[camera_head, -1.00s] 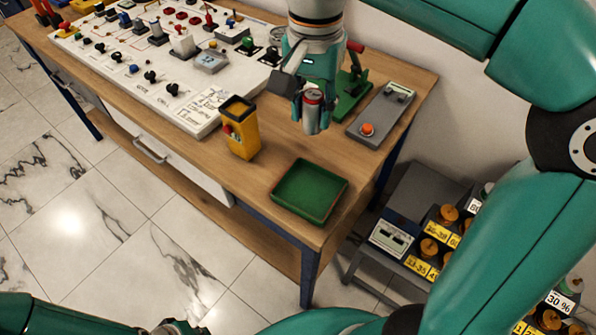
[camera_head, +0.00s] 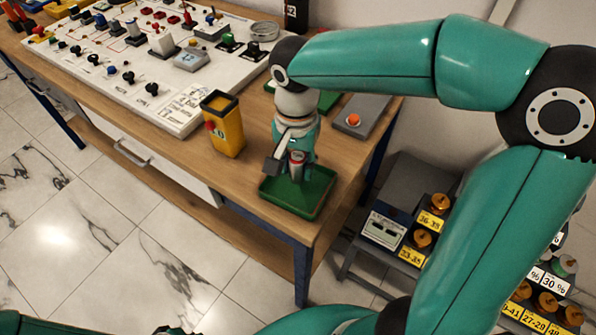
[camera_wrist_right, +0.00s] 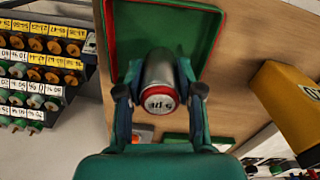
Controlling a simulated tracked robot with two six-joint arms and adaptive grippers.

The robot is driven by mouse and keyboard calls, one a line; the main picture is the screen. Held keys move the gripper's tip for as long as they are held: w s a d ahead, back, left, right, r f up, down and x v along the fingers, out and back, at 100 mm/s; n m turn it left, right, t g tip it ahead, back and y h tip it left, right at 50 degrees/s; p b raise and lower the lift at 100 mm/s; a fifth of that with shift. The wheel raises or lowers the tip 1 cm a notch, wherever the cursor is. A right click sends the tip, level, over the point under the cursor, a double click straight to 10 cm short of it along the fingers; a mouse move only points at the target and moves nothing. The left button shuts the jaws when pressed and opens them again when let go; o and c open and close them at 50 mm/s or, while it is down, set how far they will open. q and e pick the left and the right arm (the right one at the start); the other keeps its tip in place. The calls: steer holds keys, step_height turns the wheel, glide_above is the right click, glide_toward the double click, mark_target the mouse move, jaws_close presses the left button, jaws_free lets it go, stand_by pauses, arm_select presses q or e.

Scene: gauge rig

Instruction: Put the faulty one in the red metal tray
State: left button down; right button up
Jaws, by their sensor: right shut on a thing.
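My right gripper (camera_head: 296,174) is shut on a silver cylinder with a red end band (camera_head: 297,158), like a small can. The cylinder is also between the fingers in the right wrist view (camera_wrist_right: 160,82). In the head view it appears over the back part of a green tray (camera_head: 318,192) near the table's front right corner; whether it touches the tray I cannot tell. The tray looks green, with a thin red line along its rim in the wrist view (camera_wrist_right: 214,35). At the bottom edge of the head view only a dark bit of my left gripper (camera_head: 168,330) shows.
A yellow bin (camera_head: 224,128) stands left of the tray. Behind are a white panel with switches (camera_head: 130,65) and a grey box with an orange button (camera_head: 362,116). A rack of labelled brown-capped parts (camera_head: 410,215) stands right of the wooden table.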

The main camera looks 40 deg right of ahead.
mark_target(297, 174)
steer(key=shift+f, duration=1.5)
steer(key=o, duration=1.2)
steer(key=shift+c, duration=0.2)
step_height(297, 174, up, 12)
steer(key=shift+w+r+p, duration=0.1)
steer(key=shift+p, duration=0.5)
